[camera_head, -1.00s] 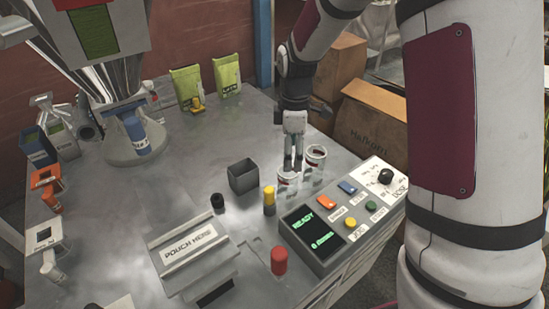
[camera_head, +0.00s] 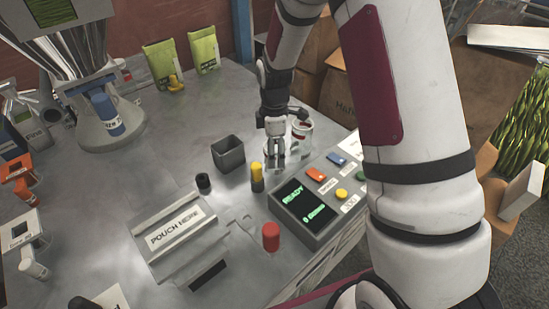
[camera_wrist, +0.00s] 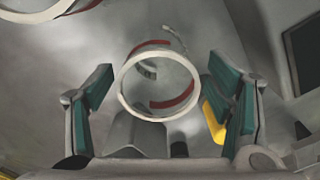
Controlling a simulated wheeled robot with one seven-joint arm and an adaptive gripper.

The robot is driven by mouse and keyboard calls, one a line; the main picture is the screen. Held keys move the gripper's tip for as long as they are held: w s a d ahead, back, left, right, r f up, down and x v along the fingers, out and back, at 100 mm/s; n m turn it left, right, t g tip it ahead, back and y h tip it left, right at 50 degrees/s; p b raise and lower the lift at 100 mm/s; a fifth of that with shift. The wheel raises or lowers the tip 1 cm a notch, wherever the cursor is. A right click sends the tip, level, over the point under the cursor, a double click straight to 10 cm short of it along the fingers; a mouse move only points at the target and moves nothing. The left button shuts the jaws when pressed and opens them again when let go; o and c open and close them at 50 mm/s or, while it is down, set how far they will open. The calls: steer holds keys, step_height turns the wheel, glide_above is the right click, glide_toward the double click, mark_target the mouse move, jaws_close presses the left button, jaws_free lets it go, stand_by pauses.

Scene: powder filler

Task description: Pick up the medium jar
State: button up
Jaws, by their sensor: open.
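A clear open jar (camera_wrist: 172,102) with a pale rim and a red band lies between my gripper's fingers in the wrist view, seen from above. In the head view my gripper (camera_head: 274,155) points down and mostly hides it. The fingers, with teal pads, are open on either side of the jar; a gap shows on each side (camera_wrist: 160,78). A second clear jar (camera_head: 302,128) stands just behind and right of my gripper; its rim also shows at the wrist view's upper left (camera_wrist: 40,14). I cannot tell from size which is the medium jar.
The control panel (camera_head: 312,212) is close in front and right. A red button (camera_head: 271,237) and the pouch plate (camera_head: 176,230) are nearer.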

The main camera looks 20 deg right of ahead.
step_height(320, 180, down, 4)
steer(key=shift+f+b, duration=0.1)
steer(key=shift+b, duration=0.45)
steer(key=shift+c, duration=0.4)
steer(key=c, duration=1.2)
